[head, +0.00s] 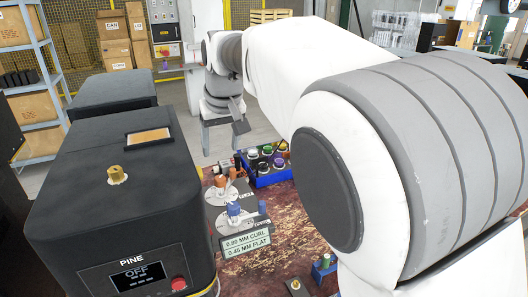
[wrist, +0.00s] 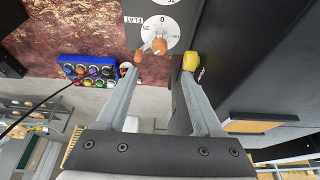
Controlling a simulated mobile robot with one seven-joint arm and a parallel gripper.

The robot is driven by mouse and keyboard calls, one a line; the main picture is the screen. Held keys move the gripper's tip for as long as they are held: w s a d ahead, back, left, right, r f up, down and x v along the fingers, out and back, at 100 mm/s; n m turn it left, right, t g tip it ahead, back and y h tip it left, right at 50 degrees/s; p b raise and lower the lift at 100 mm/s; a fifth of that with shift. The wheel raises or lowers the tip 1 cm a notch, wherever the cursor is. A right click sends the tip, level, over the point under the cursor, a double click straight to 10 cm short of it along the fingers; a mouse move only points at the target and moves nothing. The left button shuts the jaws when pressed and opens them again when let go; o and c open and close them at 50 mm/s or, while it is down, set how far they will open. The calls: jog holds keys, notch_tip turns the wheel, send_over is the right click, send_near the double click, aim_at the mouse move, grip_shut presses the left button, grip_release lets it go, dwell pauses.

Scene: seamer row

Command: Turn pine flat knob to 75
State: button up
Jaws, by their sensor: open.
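The orange knob (wrist: 159,46) stands on a white dial with a 0 mark, beside a label reading FLAT in the wrist view. Its setting is too small to read surely. My gripper (wrist: 163,62) is open, one finger on each side of the knob, with visible gaps. A smaller orange-brown piece shows near the left fingertip; I cannot tell what it is. In the head view an orange knob (head: 221,183) and a blue knob (head: 234,209) sit on white dials beside the black PINE machine (head: 110,205), whose display reads OFF. My fingertips are hard to make out there.
A sign (head: 246,243) lists curl and flat sizes in millimetres below the dials. A blue tray (head: 270,182) of several coloured round pieces stands behind and right of them. A brass fitting (head: 117,175) tops the machine. My arm hides much of the right side.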

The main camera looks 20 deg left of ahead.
aim_at(220, 178)
jog(key=p+x, duration=0.1)
jog(key=x, duration=1.1)
jog(key=shift+w+a+f, duration=0.1)
jog(key=shift+f, duration=0.25)
grip_shut()
